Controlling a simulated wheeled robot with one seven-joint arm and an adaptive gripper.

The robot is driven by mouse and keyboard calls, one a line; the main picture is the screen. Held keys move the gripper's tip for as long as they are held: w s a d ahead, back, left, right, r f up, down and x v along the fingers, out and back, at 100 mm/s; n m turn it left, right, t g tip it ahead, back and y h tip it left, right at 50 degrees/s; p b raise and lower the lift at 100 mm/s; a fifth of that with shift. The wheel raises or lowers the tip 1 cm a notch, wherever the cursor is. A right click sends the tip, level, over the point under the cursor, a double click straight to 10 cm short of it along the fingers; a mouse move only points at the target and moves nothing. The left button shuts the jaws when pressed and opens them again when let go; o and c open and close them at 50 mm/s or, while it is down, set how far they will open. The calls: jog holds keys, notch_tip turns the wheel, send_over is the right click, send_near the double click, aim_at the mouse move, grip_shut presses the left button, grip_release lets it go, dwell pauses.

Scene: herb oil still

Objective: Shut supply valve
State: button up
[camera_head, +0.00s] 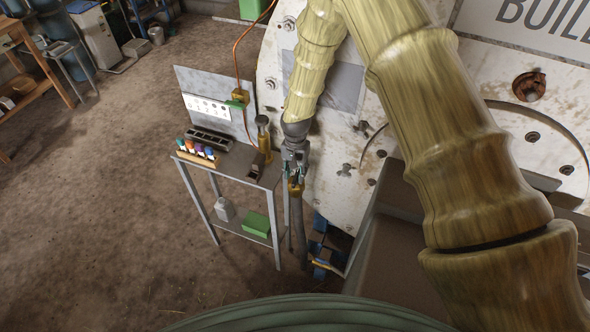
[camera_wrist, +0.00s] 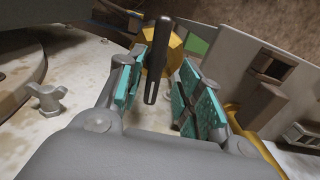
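The supply valve (camera_wrist: 172,60) shows in the wrist view as a brass body with a dark lever handle (camera_wrist: 157,62) in front of it. In the head view a brass fitting (camera_head: 295,188) sits just below my gripper (camera_head: 295,167), beside the big white metal drum. In the wrist view my gripper (camera_wrist: 163,92) is open, with teal pads left and right of the lever's lower end. I see gaps on both sides, so the pads do not appear to touch the lever. How deep the lever sits between them I cannot tell.
The rusty white drum (camera_head: 340,190) with wing nuts stands right beside the gripper. A small metal table (camera_head: 230,172) with several coloured-cap vials (camera_head: 197,152) stands to the left. A brass piece (camera_head: 264,135) stands near its back corner. Open dirt floor (camera_head: 100,220) lies farther left.

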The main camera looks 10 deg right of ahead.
aim_at(297, 178)
jog(key=shift+s+r, duration=0.55)
jog(key=shift+s, duration=0.1)
jog(key=shift+s+a+r, duration=0.1)
jog(key=shift+s+r, duration=0.5)
jog(key=shift+s, duration=0.3)
grip_shut()
jog(key=shift+w+d+f, duration=0.2)
jog(key=shift+w+f, duration=0.4)
jog(key=shift+w, duration=0.05)
